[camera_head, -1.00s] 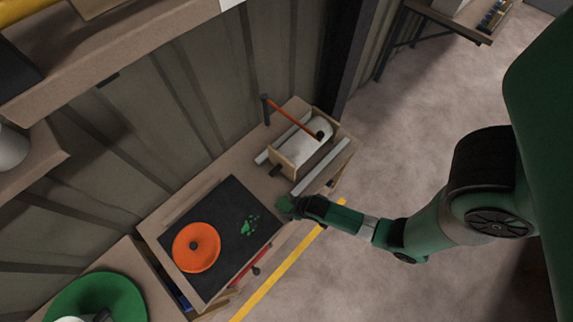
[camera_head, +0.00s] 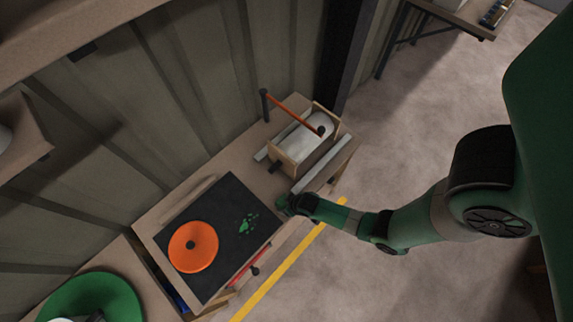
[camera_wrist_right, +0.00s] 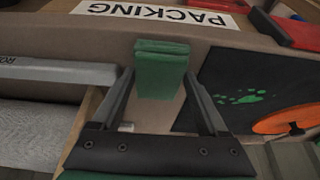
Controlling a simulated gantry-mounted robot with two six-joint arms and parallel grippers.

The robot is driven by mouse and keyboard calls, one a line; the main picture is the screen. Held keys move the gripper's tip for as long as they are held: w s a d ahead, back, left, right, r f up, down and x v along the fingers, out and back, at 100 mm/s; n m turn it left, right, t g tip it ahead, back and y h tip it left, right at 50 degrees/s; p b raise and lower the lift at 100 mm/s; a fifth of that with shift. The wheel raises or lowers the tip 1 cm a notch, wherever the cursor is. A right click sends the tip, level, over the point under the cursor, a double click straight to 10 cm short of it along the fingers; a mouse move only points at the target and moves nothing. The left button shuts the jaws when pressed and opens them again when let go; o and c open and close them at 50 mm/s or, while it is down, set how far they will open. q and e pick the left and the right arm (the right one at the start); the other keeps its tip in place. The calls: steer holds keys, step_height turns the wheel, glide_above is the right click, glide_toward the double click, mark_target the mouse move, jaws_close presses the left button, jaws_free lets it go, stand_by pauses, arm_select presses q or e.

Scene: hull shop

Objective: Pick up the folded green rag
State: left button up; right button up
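The folded green rag (camera_wrist_right: 162,66) lies near the front edge of the bench in the right wrist view. It sits between the fingertips of my right gripper (camera_wrist_right: 160,76). The two fingers are spread, one on each side of the rag, with narrow gaps beside its lower part. I cannot tell if the tips touch it. In the head view my right gripper (camera_head: 288,204) is at the bench's right edge. The rag is a small dark green patch (camera_head: 281,201) there, mostly hidden by the gripper. My left gripper is in neither view.
A dark mat (camera_head: 228,195) holds an orange disc (camera_head: 193,247) and green splotches (camera_head: 248,224). A wooden frame with a white roller (camera_head: 304,140) and a grey bar (camera_head: 322,164) stand behind the gripper. A "PACKING" label (camera_wrist_right: 155,14) shows in the wrist view. Open floor lies right.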

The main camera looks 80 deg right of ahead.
mark_target(284, 203)
steer(key=c, duration=0.9)
steer(key=shift+o, duration=0.2)
steer(key=shift+r, duration=0.15)
steer(key=shift+r, duration=0.3)
step_height(284, 203, up, 3)
steer(key=shift+f+p, duration=0.1)
steer(key=shift+p, duration=0.95)
steer(key=s+a+r+p, duration=0.6)
steer(key=s+r, duration=0.3)
steer(key=s, duration=0.3)
steer(key=shift+a+r, duration=0.2)
steer(key=shift+a, duration=0.45)
